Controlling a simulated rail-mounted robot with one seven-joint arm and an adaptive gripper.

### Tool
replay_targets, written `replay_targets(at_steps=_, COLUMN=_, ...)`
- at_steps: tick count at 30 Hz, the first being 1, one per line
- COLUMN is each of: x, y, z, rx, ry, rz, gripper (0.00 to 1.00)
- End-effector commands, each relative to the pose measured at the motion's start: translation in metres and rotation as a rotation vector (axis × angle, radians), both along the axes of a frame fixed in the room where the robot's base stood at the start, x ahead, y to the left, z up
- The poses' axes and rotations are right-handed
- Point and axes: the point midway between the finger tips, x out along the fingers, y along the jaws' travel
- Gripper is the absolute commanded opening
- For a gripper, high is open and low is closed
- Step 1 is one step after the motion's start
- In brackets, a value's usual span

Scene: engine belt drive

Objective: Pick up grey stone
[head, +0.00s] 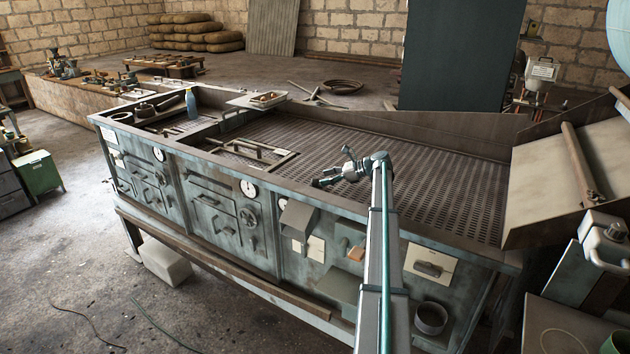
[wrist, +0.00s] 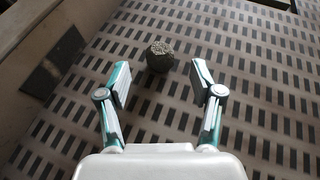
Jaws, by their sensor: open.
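The grey stone (wrist: 160,56), small, rounded and rough on top, sits on the slotted metal deck in the wrist view. It lies just beyond my gripper (wrist: 161,78), roughly centred between the two fingertips in the picture. My gripper is open, with its fingers spread wide and nothing between them. How far above the deck the fingertips are is hard to judge. In the head view, my arm's end hangs over the near side of the deck, and I cannot make out the stone there.
The long bench's perforated deck (head: 440,185) is broad and mostly clear. A raised front rim (head: 290,183) runs along it. A blue bottle (head: 191,103), a shallow tray (head: 257,100) and a metal frame (head: 250,150) are to the left. A sloped chute (head: 560,165) borders the right.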

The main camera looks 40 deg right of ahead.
Motion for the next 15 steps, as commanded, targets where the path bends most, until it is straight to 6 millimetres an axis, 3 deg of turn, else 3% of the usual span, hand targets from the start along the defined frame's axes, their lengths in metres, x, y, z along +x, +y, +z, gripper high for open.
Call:
replay_targets(at_steps=7, x=0.023, y=0.020, z=-0.009, rx=0.001, ry=0.001, rz=0.003, gripper=0.66)
replay_targets(at_steps=15, x=0.027, y=0.023, z=-0.016, rx=0.000, ry=0.000, rz=0.000, gripper=0.66)
